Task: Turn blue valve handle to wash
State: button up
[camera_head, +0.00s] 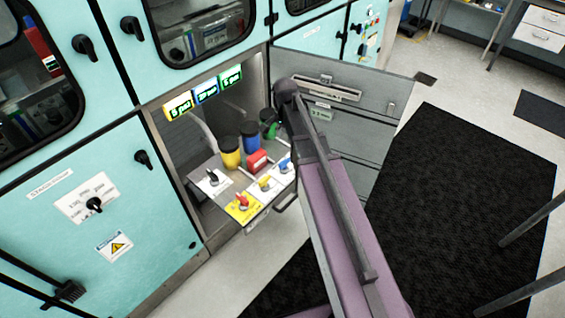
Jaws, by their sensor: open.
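The blue valve handle (285,165) is small and sits on a white plate at the right end of the pulled-out panel (222,213), close to the left edge of my arm. Its exact angle and the labels around it are too small to read. My arm crosses the middle of the view from the bottom to a dark joint in front of the open door. My gripper does not show; the arm may be hiding it. A yellow handle (265,182), a red handle (242,202) on a yellow plate and a black handle (213,178) share the panel.
Lit displays (205,91) hang above. An open grey door (375,110) is at the right. Black mats (470,190) cover the floor.

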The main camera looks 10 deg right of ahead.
aim_at(285, 160)
jog(key=shift+f+b, duration=6.5)
jog(key=shift+f, duration=0.15)
